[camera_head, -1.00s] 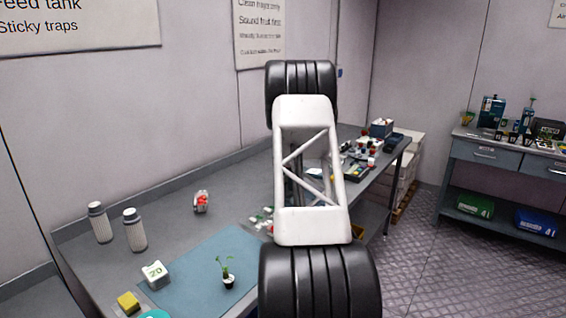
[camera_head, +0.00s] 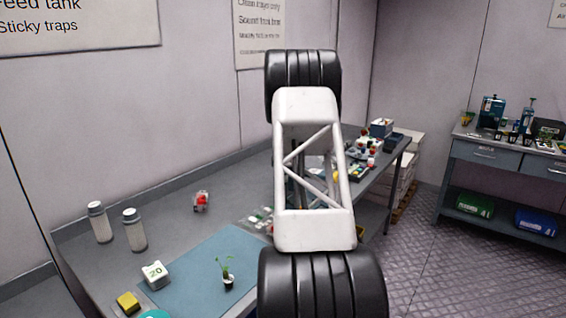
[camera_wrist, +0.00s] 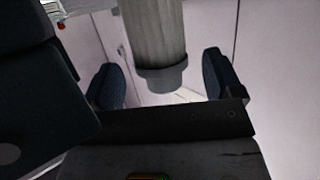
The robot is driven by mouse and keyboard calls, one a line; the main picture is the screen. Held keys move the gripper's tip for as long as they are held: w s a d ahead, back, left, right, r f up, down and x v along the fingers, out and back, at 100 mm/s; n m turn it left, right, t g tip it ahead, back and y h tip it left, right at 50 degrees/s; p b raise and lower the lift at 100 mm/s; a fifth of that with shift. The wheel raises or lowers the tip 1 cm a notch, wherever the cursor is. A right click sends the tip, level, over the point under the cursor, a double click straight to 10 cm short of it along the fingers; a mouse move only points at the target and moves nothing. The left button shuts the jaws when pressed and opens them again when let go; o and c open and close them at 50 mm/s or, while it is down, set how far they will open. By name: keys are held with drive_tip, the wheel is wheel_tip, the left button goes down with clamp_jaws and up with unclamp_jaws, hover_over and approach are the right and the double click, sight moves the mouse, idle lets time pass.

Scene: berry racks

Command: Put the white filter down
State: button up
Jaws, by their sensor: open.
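In the wrist view a pale ribbed cylinder with a grey end band, a white filter (camera_wrist: 158,38), shows between the two dark fingers of my gripper (camera_wrist: 164,82). The fingers are open, with a visible gap on each side of the filter. What its far end rests on is out of view. In the head view my gripper is hidden behind my arm. Two similar white cylinders with grey caps, a left one (camera_head: 99,223) and a right one (camera_head: 135,231), stand upright at the left of the grey bench (camera_head: 185,225).
A blue mat (camera_head: 195,275) holds a small potted plant (camera_head: 228,279). A white cube marked 20 (camera_head: 155,274) and a yellow block (camera_head: 128,303) are near its left edge. A small red-and-white item (camera_head: 201,201) stands behind. Several items crowd the bench's far right end.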

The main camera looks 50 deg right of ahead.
drive_tip(key=v, duration=0.8)
drive_tip(key=shift+s+a, duration=0.2)
drive_tip(key=shift+a, duration=0.05)
drive_tip(key=shift+r, duration=0.2)
drive_tip(key=shift+a, duration=0.1)
idle(0.6)
